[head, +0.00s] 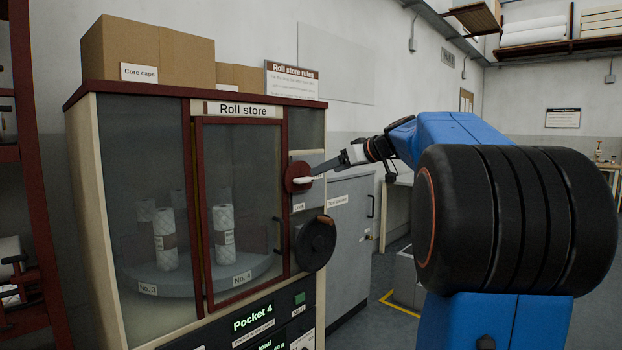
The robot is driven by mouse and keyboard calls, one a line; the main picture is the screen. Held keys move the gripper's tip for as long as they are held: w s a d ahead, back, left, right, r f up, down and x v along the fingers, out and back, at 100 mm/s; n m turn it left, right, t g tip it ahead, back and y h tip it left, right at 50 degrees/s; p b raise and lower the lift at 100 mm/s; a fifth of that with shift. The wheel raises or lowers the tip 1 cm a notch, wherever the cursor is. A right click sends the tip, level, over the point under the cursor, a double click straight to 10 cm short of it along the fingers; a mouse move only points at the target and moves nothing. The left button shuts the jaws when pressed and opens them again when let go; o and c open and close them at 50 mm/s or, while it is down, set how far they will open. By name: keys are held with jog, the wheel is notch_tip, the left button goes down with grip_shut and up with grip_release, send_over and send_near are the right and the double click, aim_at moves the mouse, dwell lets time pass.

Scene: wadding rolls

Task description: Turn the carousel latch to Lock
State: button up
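The carousel latch (298,177) is a round dark-red knob with a pale handle, on the right frame of the Roll store cabinet (106,200). Its pale handle points to the right. A "Lock" label (299,207) sits just below it. My gripper (322,170) reaches in from the right, with its fingertips at the handle's outer end. The fingers overlap the handle in this view, so I cannot tell whether they grip it. A black round handwheel (315,243) is below the latch.
The framed glass door (240,210) of the cabinet is shut, with white rolls on a round carousel behind it. A display (252,317) below reads "Pocket 4". A grey tool cabinet (347,240) stands to the right. Cardboard boxes (150,52) sit on top.

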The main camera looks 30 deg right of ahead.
aim_at(307, 178)
jog(key=x, duration=0.9)
jog(key=shift+f, duration=0.1)
jog(key=c, duration=1)
